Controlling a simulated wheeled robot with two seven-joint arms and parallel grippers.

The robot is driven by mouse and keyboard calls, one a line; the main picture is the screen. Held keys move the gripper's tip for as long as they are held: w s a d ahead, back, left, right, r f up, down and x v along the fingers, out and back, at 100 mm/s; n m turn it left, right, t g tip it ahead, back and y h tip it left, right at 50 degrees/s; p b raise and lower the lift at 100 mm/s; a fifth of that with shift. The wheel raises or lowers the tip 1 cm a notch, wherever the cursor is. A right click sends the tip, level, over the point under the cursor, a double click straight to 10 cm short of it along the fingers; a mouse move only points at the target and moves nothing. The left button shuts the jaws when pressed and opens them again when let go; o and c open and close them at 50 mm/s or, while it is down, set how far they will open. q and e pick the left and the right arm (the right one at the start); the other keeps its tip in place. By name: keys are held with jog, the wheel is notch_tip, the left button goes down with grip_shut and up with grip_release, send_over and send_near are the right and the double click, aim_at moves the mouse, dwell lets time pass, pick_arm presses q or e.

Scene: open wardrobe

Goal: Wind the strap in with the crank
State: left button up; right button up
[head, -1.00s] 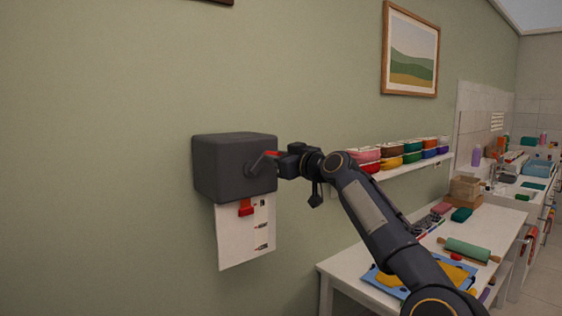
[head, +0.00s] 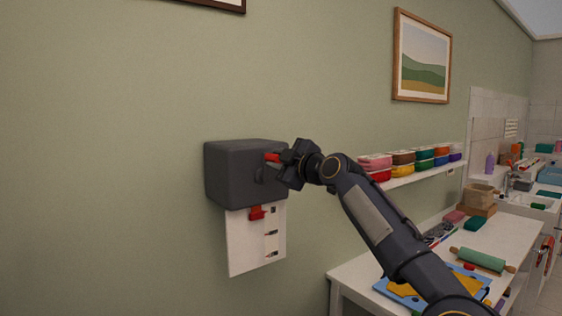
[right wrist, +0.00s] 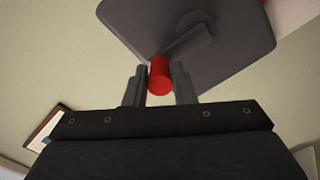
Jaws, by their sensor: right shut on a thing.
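A dark grey box (head: 232,172) is fixed to the green wall, with a crank (head: 260,175) on its right side face. The crank's red handle (head: 272,157) points out towards my right gripper (head: 281,162). My right gripper is shut on the handle; in the right wrist view the red handle (right wrist: 159,76) sits between the two fingers, with the crank arm (right wrist: 188,42) behind it. A red tab (head: 257,213) shows just under the box, in front of a white card (head: 246,247) with printed marks. Any strap above the tab is hardly visible. My left gripper is out of view.
To the right are a shelf (head: 424,171) with coloured tubs and a white table (head: 345,275) with a green rolling pin (head: 482,260) and craft things. My right arm passes in front of them. The wall left of the box is bare.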

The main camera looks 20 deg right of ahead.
jog(key=shift+a+f+n, duration=0.1)
jog(key=shift+a+n, duration=0.15)
jog(key=shift+n, duration=0.05)
jog(key=o, duration=1)
jog(key=shift+s+d, duration=0.1)
jog(key=shift+b+v, duration=2)
jog(key=shift+v, duration=1.85)
